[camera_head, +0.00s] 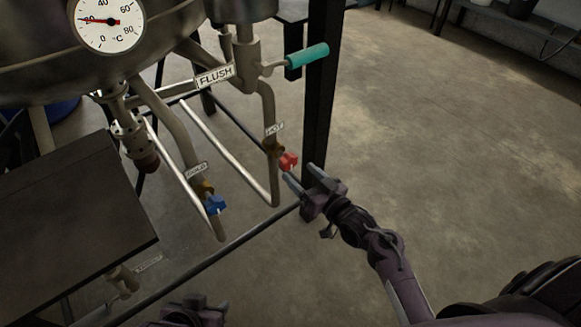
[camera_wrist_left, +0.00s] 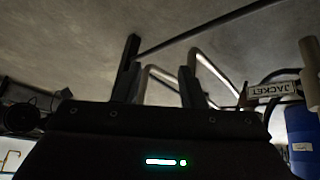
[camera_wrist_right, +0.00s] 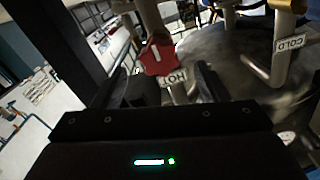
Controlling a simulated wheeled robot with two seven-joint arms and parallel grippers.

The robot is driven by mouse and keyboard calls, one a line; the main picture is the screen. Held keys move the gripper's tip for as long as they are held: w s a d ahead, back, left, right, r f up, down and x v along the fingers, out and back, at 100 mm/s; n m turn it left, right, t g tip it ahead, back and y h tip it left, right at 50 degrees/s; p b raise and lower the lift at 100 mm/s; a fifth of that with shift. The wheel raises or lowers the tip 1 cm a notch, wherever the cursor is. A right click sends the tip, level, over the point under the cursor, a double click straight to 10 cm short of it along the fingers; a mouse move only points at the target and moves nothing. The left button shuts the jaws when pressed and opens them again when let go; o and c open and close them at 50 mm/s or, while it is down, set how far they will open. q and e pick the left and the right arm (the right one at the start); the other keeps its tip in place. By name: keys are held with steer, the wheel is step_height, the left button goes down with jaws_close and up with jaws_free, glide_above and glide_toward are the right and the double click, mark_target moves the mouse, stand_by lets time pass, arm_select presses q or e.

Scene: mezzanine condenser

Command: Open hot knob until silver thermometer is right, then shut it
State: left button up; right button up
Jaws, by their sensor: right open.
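The thermometer (camera_head: 108,22) is a round white dial on the metal vessel, top left of the head view; its red needle points left, near 20 °C. The red hot knob (camera_head: 288,161) sits on a pipe beside the HOT tag (camera_head: 274,129). My right gripper (camera_head: 300,173) is open just in front of the knob. In the right wrist view the red knob (camera_wrist_right: 158,55) shows ahead, between the spread fingers (camera_wrist_right: 160,85), not visibly gripped. My left gripper (camera_head: 193,310) is at the bottom edge of the head view; its fingers (camera_wrist_left: 156,85) are apart and empty.
A blue knob (camera_head: 215,204) is on the COLD pipe to the left. A teal FLUSH handle (camera_head: 307,55) is above. A black post (camera_head: 321,90) stands right behind the hot knob. A dark panel (camera_head: 75,220) fills the left.

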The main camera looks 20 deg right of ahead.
mark_target(291, 165)
arm_select(q)
steer(key=w+d+r+t+h+b, duration=0.1)
steer(key=w+d+r+t, duration=0.1)
steer(key=w+r+t, duration=0.2)
step_height(291, 165, up, 2)
steer(key=w, duration=0.2)
steer(key=shift+w+h, duration=0.35)
steer(key=shift+h, duration=0.05)
arm_select(e)
steer(key=x, duration=0.5)
steer(key=shift+w+f, duration=0.1)
steer(key=shift+w, duration=0.1)
arm_select(q)
steer(key=shift+r, duration=0.1)
arm_select(e)
steer(key=shift+c, duration=0.2)
